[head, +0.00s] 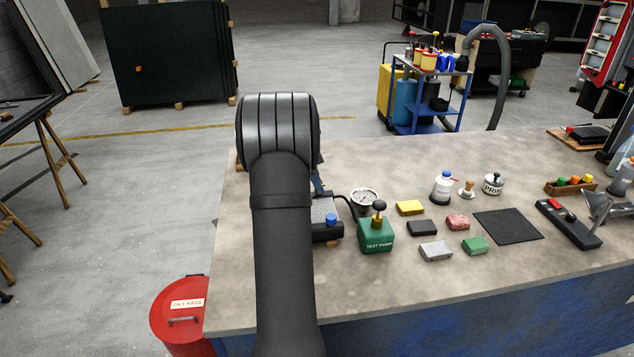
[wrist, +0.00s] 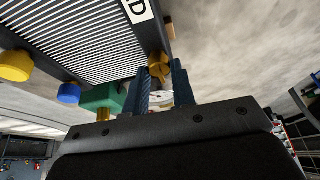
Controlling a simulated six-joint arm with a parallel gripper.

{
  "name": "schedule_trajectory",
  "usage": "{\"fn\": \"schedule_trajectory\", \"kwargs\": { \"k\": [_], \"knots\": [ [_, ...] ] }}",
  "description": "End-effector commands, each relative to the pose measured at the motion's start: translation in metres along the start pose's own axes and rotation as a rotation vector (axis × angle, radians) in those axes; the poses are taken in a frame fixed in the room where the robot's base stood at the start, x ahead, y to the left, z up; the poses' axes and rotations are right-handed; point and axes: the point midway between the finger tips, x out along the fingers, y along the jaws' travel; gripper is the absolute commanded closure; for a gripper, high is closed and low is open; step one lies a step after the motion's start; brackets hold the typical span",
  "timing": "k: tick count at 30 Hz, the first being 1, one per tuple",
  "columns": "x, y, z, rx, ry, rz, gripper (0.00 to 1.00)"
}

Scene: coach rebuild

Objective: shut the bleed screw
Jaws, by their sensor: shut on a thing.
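The brass bleed screw (wrist: 159,64) sticks out from the dark frame of a finned unit (wrist: 85,35) in the wrist view. My gripper (wrist: 162,74) has its two blue fingers around the screw head, shut on it. The finned unit also shows in the head view (head: 322,209), partly hidden behind my arm. It has a blue knob (wrist: 69,93) and a yellow knob (wrist: 15,66) along one side. In the head view the screw is hidden by my arm. Only a bit of blue finger shows there.
A green test pump (head: 376,236) stands right of the unit, with a gauge (head: 364,199) behind it. Several blocks, a dark mat (head: 508,227) and small bottles lie farther right on the bench (head: 460,290). A red bin (head: 180,318) stands at the bench's left front.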

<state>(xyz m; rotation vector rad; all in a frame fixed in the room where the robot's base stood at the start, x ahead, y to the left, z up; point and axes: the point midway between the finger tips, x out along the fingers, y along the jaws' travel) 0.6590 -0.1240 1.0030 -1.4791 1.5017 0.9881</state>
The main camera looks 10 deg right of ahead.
Motion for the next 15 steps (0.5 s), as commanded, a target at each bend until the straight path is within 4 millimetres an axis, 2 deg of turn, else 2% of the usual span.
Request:
{"fn": "schedule_trajectory", "kwargs": {
  "k": [9, 10, 13, 15],
  "knots": [
    [0.0, 0.0, 0.0005, 0.001, -0.001, 0.0, 0.99],
    [0.0, 0.0, 0.0005, 0.001, -0.001, 0.0, 0.75],
    [0.0, 0.0, 0.0004, 0.0, -0.001, 0.0, 0.55],
    [0.0, 0.0, 0.0004, 0.0, -0.001, 0.0, 0.55]
  ]
}}
